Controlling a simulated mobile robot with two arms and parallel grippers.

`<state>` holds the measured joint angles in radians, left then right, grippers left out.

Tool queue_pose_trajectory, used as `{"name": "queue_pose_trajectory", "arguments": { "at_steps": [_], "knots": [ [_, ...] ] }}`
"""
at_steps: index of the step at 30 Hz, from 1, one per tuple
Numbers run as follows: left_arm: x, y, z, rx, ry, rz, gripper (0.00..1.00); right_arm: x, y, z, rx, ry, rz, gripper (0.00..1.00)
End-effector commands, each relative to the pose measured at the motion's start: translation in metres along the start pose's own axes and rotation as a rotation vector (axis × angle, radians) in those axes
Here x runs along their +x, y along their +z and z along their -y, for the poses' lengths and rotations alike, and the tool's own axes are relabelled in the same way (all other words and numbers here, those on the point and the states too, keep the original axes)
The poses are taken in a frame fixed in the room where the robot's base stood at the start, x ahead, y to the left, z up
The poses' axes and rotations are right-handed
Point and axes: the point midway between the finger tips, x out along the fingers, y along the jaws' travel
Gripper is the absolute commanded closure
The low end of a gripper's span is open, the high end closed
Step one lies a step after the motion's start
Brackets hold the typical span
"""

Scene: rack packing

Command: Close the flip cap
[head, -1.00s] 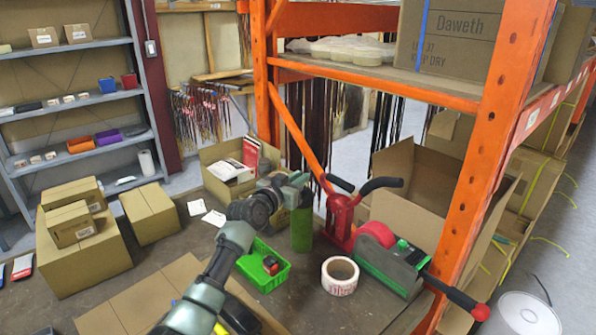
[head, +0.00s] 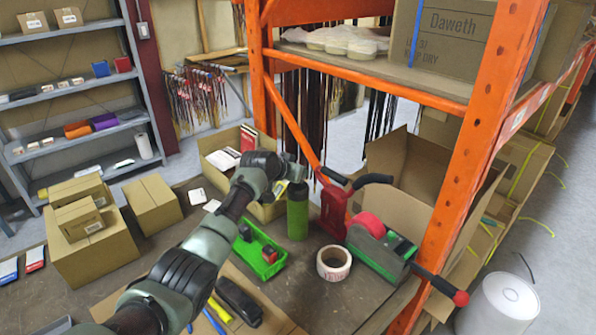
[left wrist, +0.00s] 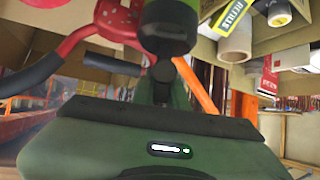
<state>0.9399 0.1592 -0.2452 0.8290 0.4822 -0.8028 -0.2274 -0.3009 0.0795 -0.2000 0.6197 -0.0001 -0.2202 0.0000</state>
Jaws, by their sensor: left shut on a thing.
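A green bottle (head: 297,217) stands upright on the table, behind the tape roll and beside the red tool. My left gripper is shut on the cap end. Whether the lid is flipped open or closed is hidden. My right gripper is not in view.
A green tray (head: 249,259), a tape roll (head: 333,263) and a tape dispenser (head: 382,250) stand near the bottle. A red tool (head: 334,208) with black handles is just right of it. An orange rack post (head: 459,165) rises at the right. Open cartons stand behind.

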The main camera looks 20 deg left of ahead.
Motion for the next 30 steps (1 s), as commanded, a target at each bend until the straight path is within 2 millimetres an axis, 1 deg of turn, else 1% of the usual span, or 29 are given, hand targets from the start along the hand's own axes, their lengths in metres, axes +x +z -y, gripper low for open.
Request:
{"name": "queue_pose_trajectory", "arguments": {
  "at_steps": [9,10,12,23,26,30],
  "knots": [
    [0.0,0.0,0.0,0.0,0.0,0.001,1.0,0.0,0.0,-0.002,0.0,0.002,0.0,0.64],
    [0.0,0.0,0.0,0.0,0.0,0.001,0.81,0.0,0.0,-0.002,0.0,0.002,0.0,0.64],
    [0.0,0.0,0.0,0.0,0.0,0.001,0.64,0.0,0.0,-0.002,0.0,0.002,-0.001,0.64],
    [-0.001,0.0,0.0,0.0,0.001,0.0,0.64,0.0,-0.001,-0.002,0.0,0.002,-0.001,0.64],
    [-0.006,0.0,0.0,0.0,0.001,0.0,0.64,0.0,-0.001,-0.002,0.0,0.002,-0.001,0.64],
    [-0.021,0.0,0.0,0.002,0.0,-0.002,0.64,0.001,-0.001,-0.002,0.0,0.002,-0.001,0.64]
  ]
}}
